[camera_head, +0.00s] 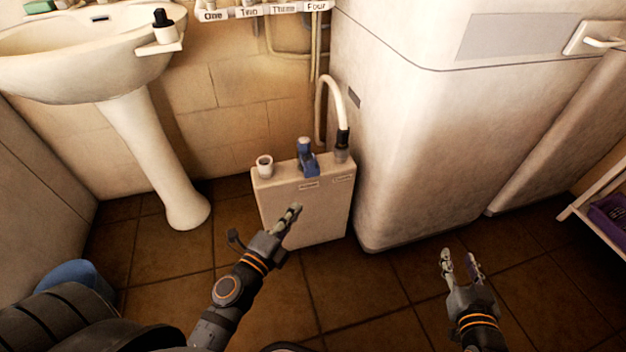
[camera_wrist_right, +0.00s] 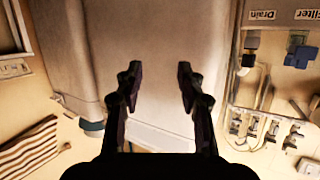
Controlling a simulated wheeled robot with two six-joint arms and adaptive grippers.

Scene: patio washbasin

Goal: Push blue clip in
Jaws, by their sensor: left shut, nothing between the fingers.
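The blue clip (camera_head: 307,163) sits on top of a cream box (camera_head: 300,210), around or against a short upright pipe with a pale top; I cannot tell how far in it is. It also shows at the upper right of the right wrist view, as a blue piece (camera_wrist_right: 299,58). My left gripper (camera_head: 292,213) is shut and empty, in front of the box and below the clip. My right gripper (camera_head: 461,262) is open and empty, over the floor to the right of the box; its two spread fingers show in the right wrist view (camera_wrist_right: 160,82).
A white cap (camera_head: 264,162) stands on the box's left end. A hose (camera_head: 333,100) with a black collar joins its right end. A large white appliance (camera_head: 410,130) stands right of the box, a pedestal washbasin (camera_head: 150,140) to the left. Tiled floor in front is clear.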

